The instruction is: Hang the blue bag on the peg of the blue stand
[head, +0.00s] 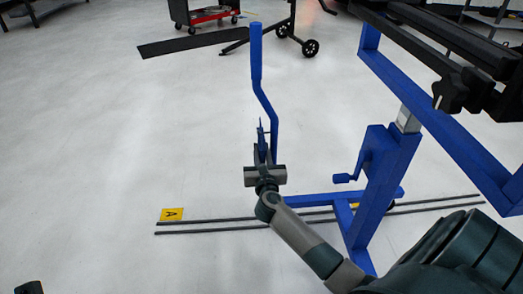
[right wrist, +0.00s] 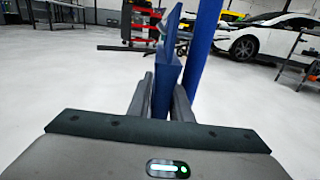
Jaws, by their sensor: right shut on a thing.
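The blue stand (head: 378,185) has a tall, bent blue post (head: 256,60) rising left of its main column. The blue bag (head: 261,132) shows as a narrow, edge-on shape close beside the lower post. My right gripper (head: 262,158) is shut on it. In the right wrist view, the bag (right wrist: 166,85) stands upright between the two fingers (right wrist: 163,98), with the blue post (right wrist: 203,45) just right of it. I cannot tell whether bag and post touch. The peg is not clearly visible. A dark part, perhaps my left gripper (head: 28,287), barely shows at the bottom left.
A blue crank handle (head: 347,178) sticks out left from the stand's column. Dark rails (head: 210,227) run along the floor near a yellow marker (head: 172,214). Black equipment (head: 470,75) overhangs at upper right.

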